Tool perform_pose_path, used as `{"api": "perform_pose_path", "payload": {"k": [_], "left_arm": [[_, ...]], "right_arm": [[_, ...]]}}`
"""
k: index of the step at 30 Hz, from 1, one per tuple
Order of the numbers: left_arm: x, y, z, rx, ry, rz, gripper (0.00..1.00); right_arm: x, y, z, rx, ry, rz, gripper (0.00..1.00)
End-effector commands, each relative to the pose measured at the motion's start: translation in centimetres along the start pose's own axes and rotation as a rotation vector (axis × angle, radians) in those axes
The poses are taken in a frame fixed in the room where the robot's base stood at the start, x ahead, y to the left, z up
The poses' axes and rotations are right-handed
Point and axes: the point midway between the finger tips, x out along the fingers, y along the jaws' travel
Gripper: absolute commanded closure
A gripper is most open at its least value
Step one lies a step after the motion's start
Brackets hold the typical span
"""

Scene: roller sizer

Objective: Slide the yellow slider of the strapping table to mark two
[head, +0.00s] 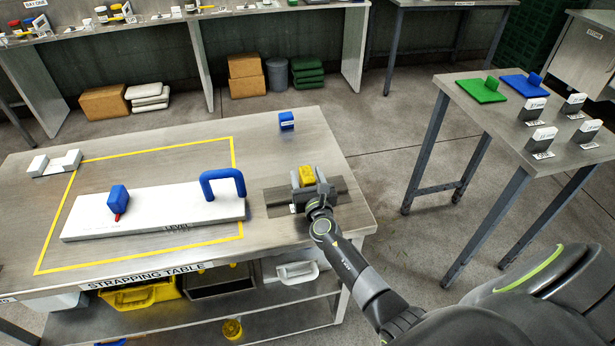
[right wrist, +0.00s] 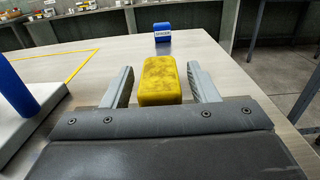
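The yellow slider (head: 307,175) sits at the right end of the strapping table (head: 300,140), on a dark flat track (head: 275,196). My right gripper (head: 309,181) is at the slider, its fingers on either side. In the right wrist view the yellow slider (right wrist: 160,80) stands between the fingers of my right gripper (right wrist: 161,72), with a gap showing on each side, so it is open. My gripper and arm hide part of the track, and the marks are too small to read. My left gripper is not in view.
A white board (head: 150,212) with a blue handle (head: 222,183) and a blue block (head: 118,198) lies left of the slider. A small blue block (head: 286,120) stands behind it. A side table (head: 520,105) stands at the right, across a gap of floor.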

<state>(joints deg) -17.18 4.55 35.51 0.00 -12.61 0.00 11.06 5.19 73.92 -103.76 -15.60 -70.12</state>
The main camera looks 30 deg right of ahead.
Motion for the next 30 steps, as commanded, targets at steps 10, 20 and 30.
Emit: {"api": "perform_pose_path", "payload": {"k": [10,20,30], "left_arm": [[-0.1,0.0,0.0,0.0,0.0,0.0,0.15],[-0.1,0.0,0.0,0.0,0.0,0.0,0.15],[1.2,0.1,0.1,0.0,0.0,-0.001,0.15]], "right_arm": [[-1.1,0.0,-0.1,0.0,0.001,-0.001,0.46],[-7.4,0.0,-0.2,0.002,0.002,-0.001,0.46],[-14.2,0.0,-0.3,0.002,0.001,-0.002,0.46]]}}
